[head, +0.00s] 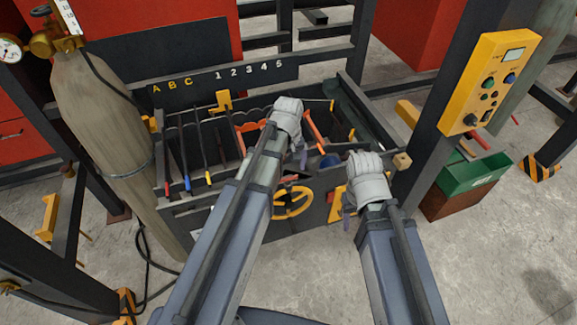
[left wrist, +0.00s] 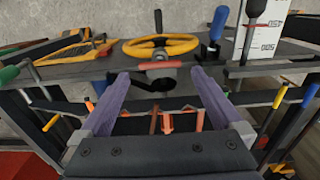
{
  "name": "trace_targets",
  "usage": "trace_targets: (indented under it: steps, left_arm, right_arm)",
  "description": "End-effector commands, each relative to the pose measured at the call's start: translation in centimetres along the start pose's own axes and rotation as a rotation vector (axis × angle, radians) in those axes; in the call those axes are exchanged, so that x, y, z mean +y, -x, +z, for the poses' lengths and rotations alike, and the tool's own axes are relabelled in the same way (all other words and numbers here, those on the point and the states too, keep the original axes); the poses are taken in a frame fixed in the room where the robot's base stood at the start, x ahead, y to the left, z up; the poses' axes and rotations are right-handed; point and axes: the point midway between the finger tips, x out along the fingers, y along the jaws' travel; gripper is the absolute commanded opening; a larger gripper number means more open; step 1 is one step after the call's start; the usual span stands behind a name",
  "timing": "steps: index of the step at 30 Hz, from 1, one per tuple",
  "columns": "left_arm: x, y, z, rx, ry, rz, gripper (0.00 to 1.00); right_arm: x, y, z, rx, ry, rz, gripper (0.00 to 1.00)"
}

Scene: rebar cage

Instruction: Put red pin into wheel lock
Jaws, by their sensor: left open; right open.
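The yellow handwheel (head: 292,203) is on the near face of the dark bin; it also shows in the left wrist view (left wrist: 135,50). My left gripper (head: 297,155) is over the bin. Its purple fingers (left wrist: 150,82) are open on either side of the red bar, apart from it. My right gripper (head: 346,213) is open and empty beside the near bin edge.
The bin (head: 368,118) holds several rods and colored handles. A gas cylinder (head: 105,125) stands left; a yellow control box (head: 490,80) and green crate (head: 475,175) are right.

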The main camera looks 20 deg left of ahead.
Motion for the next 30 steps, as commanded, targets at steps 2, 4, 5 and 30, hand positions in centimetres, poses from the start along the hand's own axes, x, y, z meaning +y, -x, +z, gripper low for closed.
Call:
trace_targets:
  steps: [2, 4, 5, 30]
  left_arm:
    - [0.0, 1.4, 0.0, 0.000, 0.000, 0.000, 1.00]
    - [0.0, 1.7, 0.0, 0.000, 0.000, 0.000, 1.00]
    - [0.0, 1.8, 0.0, 0.000, 0.000, 0.000, 1.00]
    - [0.4, 0.2, 2.7, 0.000, -0.109, -0.012, 1.00]
  right_arm:
    - [0.1, 1.4, 0.1, 0.000, -0.002, -0.001, 0.50]
    - [0.1, 1.7, 0.1, 0.000, -0.004, -0.001, 0.50]
    - [0.2, 1.8, 0.1, 0.000, -0.004, -0.001, 0.50]
    - [0.0, 0.2, 0.0, 0.000, -0.004, -0.001, 0.50]
